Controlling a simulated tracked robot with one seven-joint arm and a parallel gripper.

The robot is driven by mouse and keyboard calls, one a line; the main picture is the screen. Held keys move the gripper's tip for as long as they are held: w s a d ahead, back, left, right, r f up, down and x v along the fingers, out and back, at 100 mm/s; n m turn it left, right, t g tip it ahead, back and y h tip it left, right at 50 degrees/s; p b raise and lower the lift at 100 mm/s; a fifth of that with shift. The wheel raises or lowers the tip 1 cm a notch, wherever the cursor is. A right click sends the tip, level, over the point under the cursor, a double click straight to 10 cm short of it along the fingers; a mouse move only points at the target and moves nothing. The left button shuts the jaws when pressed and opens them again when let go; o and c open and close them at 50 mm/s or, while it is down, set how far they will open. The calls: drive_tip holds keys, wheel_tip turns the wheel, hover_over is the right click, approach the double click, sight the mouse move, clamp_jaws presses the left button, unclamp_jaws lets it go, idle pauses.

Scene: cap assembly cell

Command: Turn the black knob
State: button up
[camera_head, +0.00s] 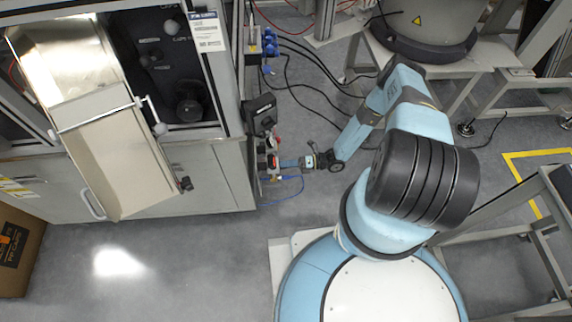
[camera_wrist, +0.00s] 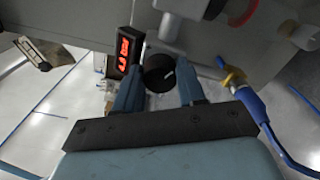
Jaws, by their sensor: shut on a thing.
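In the head view my gripper (camera_head: 281,163) reaches left to the control unit on the side of the cabinet. The knob itself is too small and covered to make out there.
A red-lit digital display (camera_wrist: 125,50) sits just left of the knob. A blue hose with a yellow fitting (camera_wrist: 234,78) is close on the right. The grey cabinet (camera_head: 210,175) with a metal chute (camera_head: 120,165) stands left of the arm. Black cables (camera_head: 310,85) hang behind.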

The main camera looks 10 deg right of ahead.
drive_tip(key=m, duration=1.4)
drive_tip(key=shift+w+d+f+m, duration=0.1)
drive_tip(key=shift+w+f+m, duration=0.1)
drive_tip(key=shift+m, duration=0.2)
drive_tip(key=m, duration=0.4)
drive_tip(key=shift+s+m, duration=0.15)
drive_tip(key=shift+m, duration=0.15)
drive_tip(key=o, duration=1.1)
drive_tip(key=shift+c, duration=0.2)
drive_tip(key=d, duration=1.3)
drive_tip(key=shift+s+d, duration=0.25)
drive_tip(key=shift+d, duration=0.1)
